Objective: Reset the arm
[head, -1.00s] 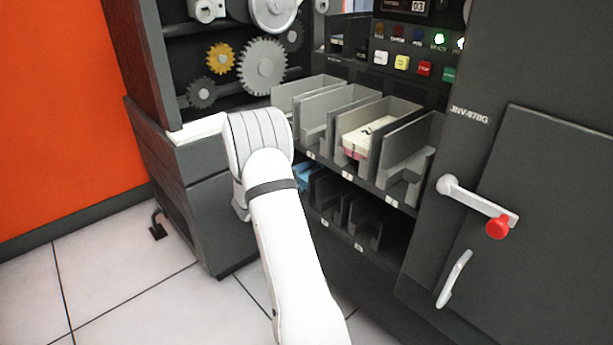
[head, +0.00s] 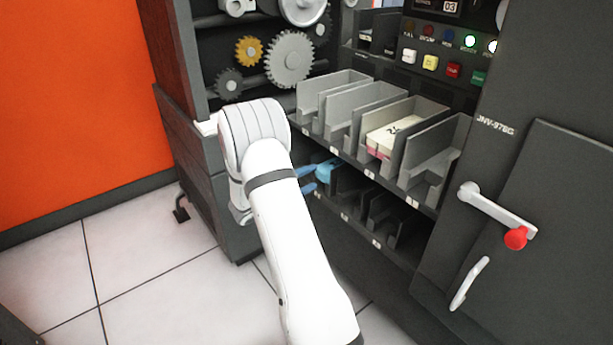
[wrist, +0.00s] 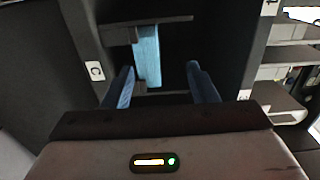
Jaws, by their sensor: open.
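My gripper (wrist: 162,84) is open, its two blue fingers apart with nothing held between them. In the head view its blue fingertips (head: 308,180) show just right of my white arm, at the lower row of bins. A blue block (wrist: 148,55) stands in a lower bin ahead of the fingers, in line with the gap between them. It also shows in the head view (head: 326,171). The rest of my gripper is hidden behind my arm in the head view.
Upper grey bins (head: 345,84) stand above the lower dark bins (head: 386,218); one upper bin holds a pale card stack (head: 394,133). A lever with a red knob (head: 515,238) sticks out at right. Gears (head: 289,58) are at upper left. Tiled floor (head: 130,260) is clear.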

